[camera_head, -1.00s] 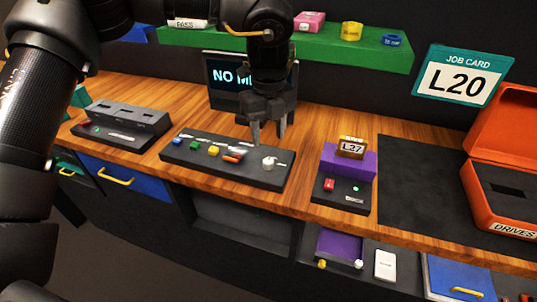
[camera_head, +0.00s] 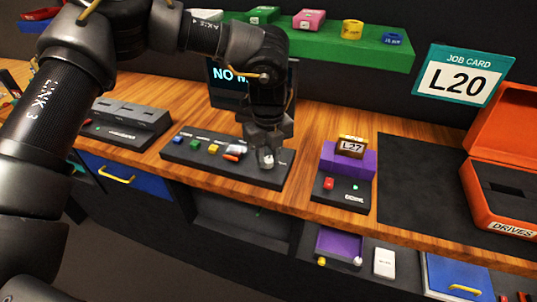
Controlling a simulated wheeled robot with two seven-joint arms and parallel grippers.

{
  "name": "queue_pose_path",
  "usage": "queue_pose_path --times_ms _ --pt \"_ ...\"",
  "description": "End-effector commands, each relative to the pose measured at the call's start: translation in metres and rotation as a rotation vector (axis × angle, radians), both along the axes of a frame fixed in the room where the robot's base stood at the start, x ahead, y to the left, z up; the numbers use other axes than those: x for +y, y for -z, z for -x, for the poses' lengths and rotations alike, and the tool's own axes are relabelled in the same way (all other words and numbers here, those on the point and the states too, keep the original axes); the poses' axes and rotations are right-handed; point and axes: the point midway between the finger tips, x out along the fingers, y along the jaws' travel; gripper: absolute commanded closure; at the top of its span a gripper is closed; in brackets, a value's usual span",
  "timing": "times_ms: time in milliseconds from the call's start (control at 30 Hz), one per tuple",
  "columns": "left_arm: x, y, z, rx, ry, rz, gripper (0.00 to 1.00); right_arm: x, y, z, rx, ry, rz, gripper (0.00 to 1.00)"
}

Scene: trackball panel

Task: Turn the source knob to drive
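The source knob (camera_head: 267,160) is a small white knob at the right end of a dark control panel (camera_head: 225,173) on the wooden bench. A row of small coloured buttons (camera_head: 203,146) lies to its left on the same panel. My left gripper (camera_head: 265,156) points down at the knob, with its fingertips low around it. The fingers hide part of the knob, so I cannot tell whether they touch or grip it, or which way it points. My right gripper is not in view.
A screen (camera_head: 226,75) stands behind the panel, partly hidden by my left arm. A purple unit (camera_head: 349,162) bearing an L27 tag (camera_head: 352,146) stands to the right. Beyond it are a dark mat (camera_head: 415,190) and an open orange DRIVES case (camera_head: 500,205).

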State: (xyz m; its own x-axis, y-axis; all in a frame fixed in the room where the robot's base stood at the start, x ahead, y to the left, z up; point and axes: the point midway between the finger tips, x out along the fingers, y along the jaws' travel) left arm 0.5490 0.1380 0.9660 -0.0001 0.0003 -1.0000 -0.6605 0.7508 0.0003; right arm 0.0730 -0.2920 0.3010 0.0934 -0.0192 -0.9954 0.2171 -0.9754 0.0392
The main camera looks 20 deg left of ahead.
Motion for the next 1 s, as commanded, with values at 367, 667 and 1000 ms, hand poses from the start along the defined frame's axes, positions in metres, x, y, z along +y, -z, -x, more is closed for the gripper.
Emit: queue_pose_path --times_ms 367,667,1000 --pt "0.0 -0.001 0.0 0.0 0.009 0.0 0.98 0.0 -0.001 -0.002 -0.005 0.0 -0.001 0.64" --pt "0.0 -0.002 -0.001 0.001 0.131 0.0 0.98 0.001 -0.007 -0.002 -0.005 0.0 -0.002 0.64" --pt "0.0 -0.002 -0.001 0.0 0.433 0.001 0.98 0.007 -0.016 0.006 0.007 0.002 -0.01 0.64"
